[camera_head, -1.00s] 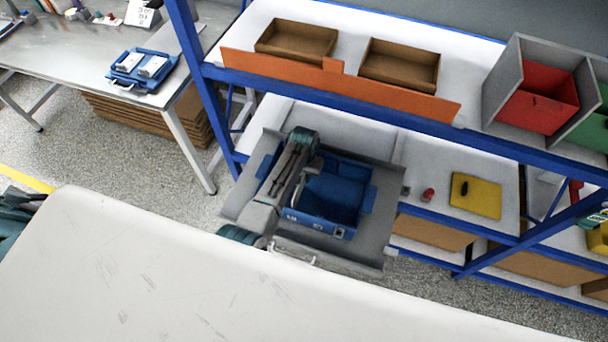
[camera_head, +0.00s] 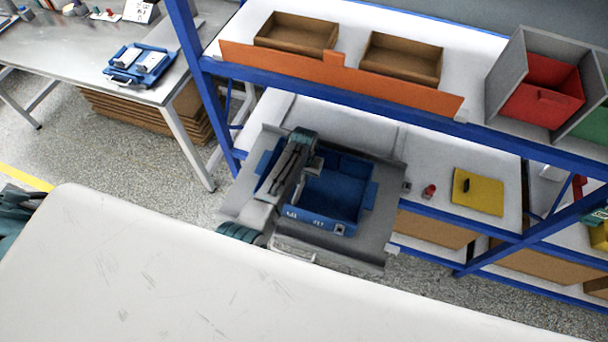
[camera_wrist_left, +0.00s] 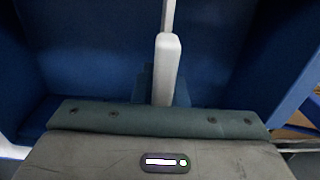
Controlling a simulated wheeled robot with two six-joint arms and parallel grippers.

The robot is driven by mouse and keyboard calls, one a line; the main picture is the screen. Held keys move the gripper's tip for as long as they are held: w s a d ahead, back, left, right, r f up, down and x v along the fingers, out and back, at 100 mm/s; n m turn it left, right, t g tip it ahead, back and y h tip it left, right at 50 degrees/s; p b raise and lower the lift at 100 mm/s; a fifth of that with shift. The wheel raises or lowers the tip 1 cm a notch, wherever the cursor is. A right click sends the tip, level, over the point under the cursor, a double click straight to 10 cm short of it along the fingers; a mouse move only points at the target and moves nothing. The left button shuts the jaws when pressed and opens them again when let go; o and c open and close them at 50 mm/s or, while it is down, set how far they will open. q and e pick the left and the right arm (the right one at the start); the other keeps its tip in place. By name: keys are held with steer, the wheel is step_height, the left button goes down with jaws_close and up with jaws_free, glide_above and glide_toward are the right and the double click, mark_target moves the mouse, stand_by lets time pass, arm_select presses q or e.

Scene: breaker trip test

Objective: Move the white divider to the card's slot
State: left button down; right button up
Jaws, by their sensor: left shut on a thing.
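The blue bin (camera_head: 345,190) sits on a grey tray on the lower shelf, its open top facing up. My left gripper (camera_head: 299,180) is over the left part of the bin, and my arm hides that part. In the left wrist view, the white divider (camera_wrist_left: 167,70) shows as a narrow pale upright piece in the middle, with blue bin walls around it. The left gripper is shut on the divider. How deep the divider sits is unclear.
A yellow board (camera_head: 478,191) and a small red object (camera_head: 429,190) lie right of the tray. The upper shelf (camera_head: 480,55) with an orange front strip (camera_head: 340,78) is behind the bin. A pale surface (camera_head: 200,275) fills the foreground.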

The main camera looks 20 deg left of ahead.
arm_select(q)
steer(key=shift+f+b, duration=0.95)
steer(key=shift+f, duration=0.55)
steer(key=c, duration=1.4)
jaws_free()
step_height(320, 180, up, 11)
steer(key=shift+f+b, duration=0.1)
steer(key=shift+b, duration=0.5)
